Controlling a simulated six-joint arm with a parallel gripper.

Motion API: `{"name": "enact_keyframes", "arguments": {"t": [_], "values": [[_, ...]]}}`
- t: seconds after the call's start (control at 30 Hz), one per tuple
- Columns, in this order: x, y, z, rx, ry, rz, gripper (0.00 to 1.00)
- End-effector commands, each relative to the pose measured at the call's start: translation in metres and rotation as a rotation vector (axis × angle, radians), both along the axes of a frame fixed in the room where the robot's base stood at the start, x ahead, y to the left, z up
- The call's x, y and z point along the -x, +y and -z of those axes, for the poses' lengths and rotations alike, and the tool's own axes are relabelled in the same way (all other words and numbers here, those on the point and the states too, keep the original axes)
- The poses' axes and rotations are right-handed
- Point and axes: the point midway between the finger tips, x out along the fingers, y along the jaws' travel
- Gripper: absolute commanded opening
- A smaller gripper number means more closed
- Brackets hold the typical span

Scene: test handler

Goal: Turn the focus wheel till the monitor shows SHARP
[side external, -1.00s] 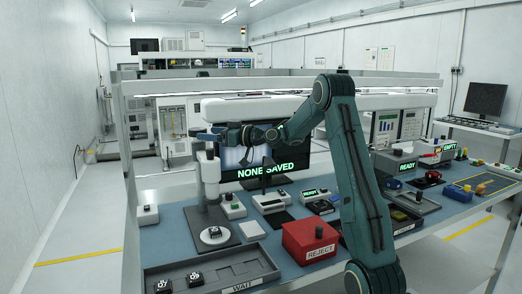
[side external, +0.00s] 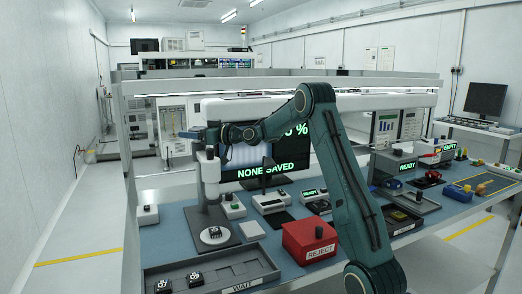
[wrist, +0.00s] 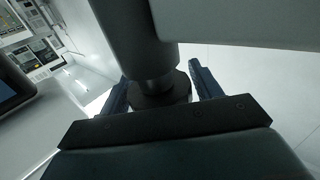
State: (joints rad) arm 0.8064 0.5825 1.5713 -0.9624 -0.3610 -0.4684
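The focus wheel (wrist: 160,88) is a dark round knob under a grey post in the wrist view. My gripper (wrist: 160,78) has one blue finger on each side of it; whether both fingers press on it is unclear. In the side view my gripper (side external: 213,134) is at the upper part of the grey microscope stand (side external: 209,178), where the wheel is hidden. The monitor (side external: 285,158) shows "NONE SAVED" and a percent figure partly covered by my arm. A pale striped picture fills its left part; no SHARP is readable. A small chip (side external: 214,232) sits on a white disc under the microscope.
A red REJECT box (side external: 309,242) stands front centre. A grey WAIT tray (side external: 225,272) with two chips is in front. Small devices with green READY displays stand on the blue bench to the right.

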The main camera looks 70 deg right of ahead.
Motion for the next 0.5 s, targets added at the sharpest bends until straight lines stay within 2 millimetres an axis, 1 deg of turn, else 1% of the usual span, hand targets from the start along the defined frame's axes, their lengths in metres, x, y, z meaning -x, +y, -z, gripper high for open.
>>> {"name": "enact_keyframes", "arguments": {"t": [0.03, 0.13, 0.17, 0.37, 0.5], "values": [[0.0002, 0.0000, 0.0000, 0.000, 0.000, 0.000, 0.53], [0.0002, 0.0000, 0.0001, 0.000, 0.000, 0.000, 0.34], [0.0003, 0.0000, 0.0001, 0.000, 0.000, 0.000, 0.30], [0.0001, -0.0004, 0.0004, -0.001, 0.000, -0.014, 0.30], [-0.0001, -0.0010, 0.0006, -0.002, 0.000, -0.060, 0.30]]}}
